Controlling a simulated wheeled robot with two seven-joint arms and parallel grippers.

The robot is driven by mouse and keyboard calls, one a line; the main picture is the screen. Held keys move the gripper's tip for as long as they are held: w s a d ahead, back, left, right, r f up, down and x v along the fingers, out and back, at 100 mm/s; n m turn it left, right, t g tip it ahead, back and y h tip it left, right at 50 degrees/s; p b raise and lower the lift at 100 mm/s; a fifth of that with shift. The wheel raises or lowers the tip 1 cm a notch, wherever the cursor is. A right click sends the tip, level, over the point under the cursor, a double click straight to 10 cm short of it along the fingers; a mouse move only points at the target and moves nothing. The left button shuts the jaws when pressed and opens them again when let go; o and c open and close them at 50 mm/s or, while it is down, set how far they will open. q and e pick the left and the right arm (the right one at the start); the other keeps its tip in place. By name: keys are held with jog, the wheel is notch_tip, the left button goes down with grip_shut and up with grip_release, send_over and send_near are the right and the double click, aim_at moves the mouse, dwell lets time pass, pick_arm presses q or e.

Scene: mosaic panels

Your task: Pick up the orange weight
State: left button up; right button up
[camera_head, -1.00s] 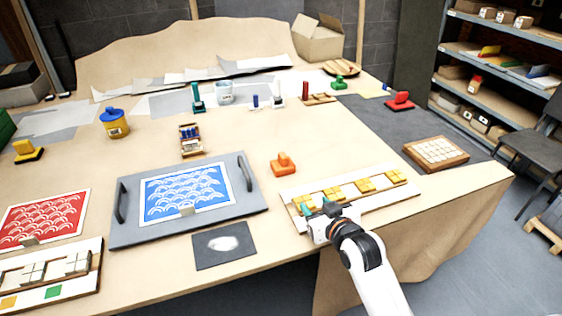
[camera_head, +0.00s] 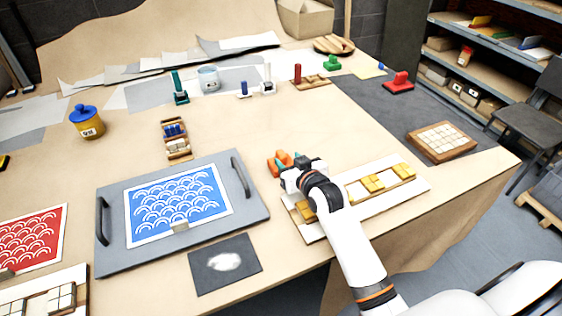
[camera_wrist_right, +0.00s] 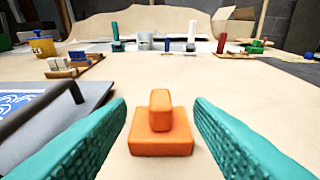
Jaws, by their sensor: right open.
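The orange weight (camera_wrist_right: 160,126) has a square base with a narrower upright grip on top. It stands on the table between the two teal fingers in the right wrist view, apart from both. In the head view the orange weight (camera_head: 276,164) is partly hidden behind my right gripper (camera_head: 288,164). My right gripper is open and empty, its fingers pointing at the weight; it also shows in the right wrist view (camera_wrist_right: 162,130). My left gripper is not in view.
The grey board (camera_head: 110,262) with a blue patterned sheet and dark handles lies left of the weight. A pale tray (camera_head: 352,192) with yellow blocks lies under my right arm. A small rack (camera_head: 177,147) stands farther back. The table beyond the weight is mostly clear.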

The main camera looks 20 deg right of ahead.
aim_at(282, 153)
jog(key=shift+x, duration=0.8)
jog(key=p+x, duration=0.1)
jog(key=x, duration=0.3)
jog(key=shift+f, duration=0.1)
jog(key=shift+w+f, duration=0.15)
jog(key=shift+w, duration=0.1)
jog(key=shift+s, duration=0.1)
jog(key=c, duration=0.4)
grip_shut()
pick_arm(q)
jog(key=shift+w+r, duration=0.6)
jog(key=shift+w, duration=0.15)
